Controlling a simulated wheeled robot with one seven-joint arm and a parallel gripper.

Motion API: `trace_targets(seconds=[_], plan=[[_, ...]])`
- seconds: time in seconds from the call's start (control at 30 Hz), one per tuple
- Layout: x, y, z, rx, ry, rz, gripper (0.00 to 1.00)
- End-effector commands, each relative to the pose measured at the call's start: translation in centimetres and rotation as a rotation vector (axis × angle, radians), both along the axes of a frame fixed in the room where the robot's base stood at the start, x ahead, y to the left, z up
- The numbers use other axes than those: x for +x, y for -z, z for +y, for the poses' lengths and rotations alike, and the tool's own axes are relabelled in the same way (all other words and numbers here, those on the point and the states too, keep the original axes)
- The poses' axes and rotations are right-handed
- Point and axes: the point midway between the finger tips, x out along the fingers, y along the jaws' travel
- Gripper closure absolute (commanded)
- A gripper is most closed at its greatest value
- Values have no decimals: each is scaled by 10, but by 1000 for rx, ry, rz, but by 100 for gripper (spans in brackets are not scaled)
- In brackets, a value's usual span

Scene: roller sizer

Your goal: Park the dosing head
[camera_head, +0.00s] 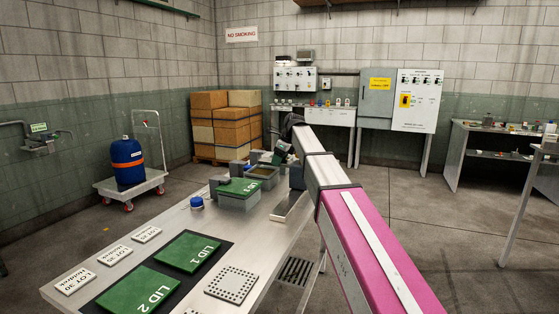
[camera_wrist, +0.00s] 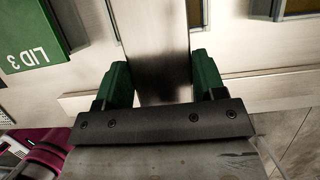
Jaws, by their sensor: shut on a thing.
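My gripper (camera_wrist: 160,85) has its two green fingers closed on either side of a brushed-metal block (camera_wrist: 158,35) in the wrist view. I take this block to be the dosing head, but its far end runs out of the picture. In the head view my gripper (camera_head: 282,148) is over the far end of the metal table, partly hidden by my own arm. The head view does not show clearly what it holds.
The table (camera_head: 178,222) carries green plates marked LID 1 (camera_head: 188,252) and LID 2 (camera_head: 138,291), white lot cards (camera_head: 113,255), a perforated plate (camera_head: 232,284) and a blue-capped item (camera_head: 196,202). A green-lidded grey box (camera_head: 239,194) stands near my gripper; LID 3 (camera_wrist: 28,40) shows beside it.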

Motion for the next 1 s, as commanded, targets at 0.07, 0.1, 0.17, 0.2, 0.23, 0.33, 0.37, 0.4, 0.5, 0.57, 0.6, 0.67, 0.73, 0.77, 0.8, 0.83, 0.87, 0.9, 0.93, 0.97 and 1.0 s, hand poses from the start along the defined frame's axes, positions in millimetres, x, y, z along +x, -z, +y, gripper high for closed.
trace_targets(seconds=[0.07,0.1,0.17,0.2,0.23,0.33,0.37,0.4,0.5,0.57,0.6,0.67,0.73,0.77,0.8,0.83,0.87,0.9,0.93,0.97,1.0], plan=[[3,0,-1,0,0,0,79],[5,0,-2,0,1,0,79],[11,-1,-4,0,1,0,79],[16,-1,-5,0,2,1,79],[21,-1,-7,-1,2,1,79],[42,-1,-14,-1,3,1,79],[50,-1,-16,-1,2,1,79],[61,-1,-20,-1,2,1,79],[93,-1,-32,-1,4,2,79],[114,-1,-39,-1,3,2,79],[127,-1,-44,-1,3,2,79],[148,-1,-52,-1,4,2,79],[172,-2,-60,-2,2,1,79],[182,-2,-63,-1,2,1,79],[195,-2,-69,-1,3,1,79],[206,-2,-72,-1,3,1,79],[216,-1,-76,-1,3,1,79],[229,-1,-81,-1,3,1,79],[239,-1,-85,-1,2,1,79],[249,-1,-88,-1,2,1,79],[262,-1,-93,-1,2,1,79]])
